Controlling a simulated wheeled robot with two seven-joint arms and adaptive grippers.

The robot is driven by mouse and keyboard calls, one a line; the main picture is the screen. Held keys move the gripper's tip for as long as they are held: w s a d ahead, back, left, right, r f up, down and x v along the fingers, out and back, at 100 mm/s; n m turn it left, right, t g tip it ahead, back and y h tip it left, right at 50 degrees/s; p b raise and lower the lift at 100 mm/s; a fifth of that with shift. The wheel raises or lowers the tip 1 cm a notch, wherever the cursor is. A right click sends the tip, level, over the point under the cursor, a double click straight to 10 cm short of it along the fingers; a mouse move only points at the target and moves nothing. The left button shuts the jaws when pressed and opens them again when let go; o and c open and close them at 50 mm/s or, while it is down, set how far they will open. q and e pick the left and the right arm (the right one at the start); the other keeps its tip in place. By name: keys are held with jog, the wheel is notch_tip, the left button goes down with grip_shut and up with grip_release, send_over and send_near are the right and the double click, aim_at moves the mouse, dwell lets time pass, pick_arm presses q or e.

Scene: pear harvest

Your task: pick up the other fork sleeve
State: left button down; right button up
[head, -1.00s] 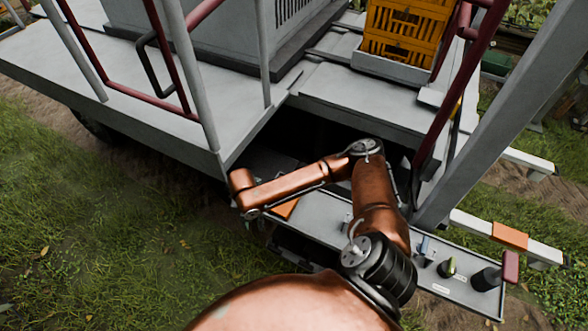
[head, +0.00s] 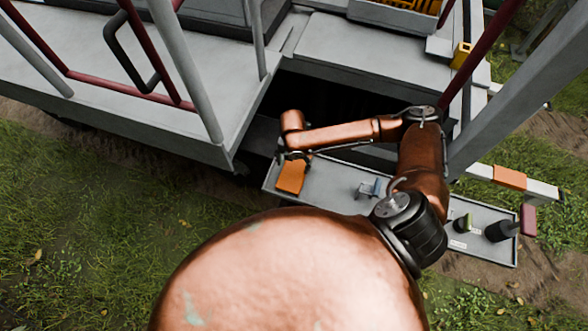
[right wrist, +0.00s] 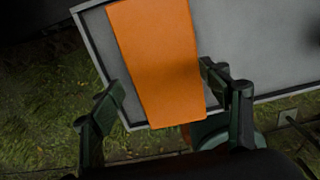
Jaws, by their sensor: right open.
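An orange fork sleeve (head: 291,177) lies at the left end of a grey tray (head: 335,187) in the head view. My right gripper (head: 294,156) is just above its far part. In the right wrist view the sleeve (right wrist: 160,60) looks like a flat orange slab sticking slightly over the tray's edge. My right gripper (right wrist: 162,82) is open, with one finger on each side of the sleeve; I cannot tell whether they touch it. Another orange sleeve (head: 510,177) is around a pale fork bar (head: 543,189) at the right. My left gripper is not in view.
A grey platform (head: 130,85) with railings and a grey post (head: 520,85) stand close by. Grass lies in front.

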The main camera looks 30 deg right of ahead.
aim_at(295, 169)
jog(key=o, duration=0.3)
jog(key=f, duration=0.2)
jog(key=shift+s+d+f, duration=0.2)
jog(key=shift+s+f, duration=0.05)
jog(key=shift+f, duration=0.15)
jog(key=shift+o, duration=0.5)
jog(key=shift+f, duration=0.75)
jog(key=c, duration=1.2)
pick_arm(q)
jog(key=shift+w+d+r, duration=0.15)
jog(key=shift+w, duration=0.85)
pick_arm(e)
jog(key=shift+c, duration=1)
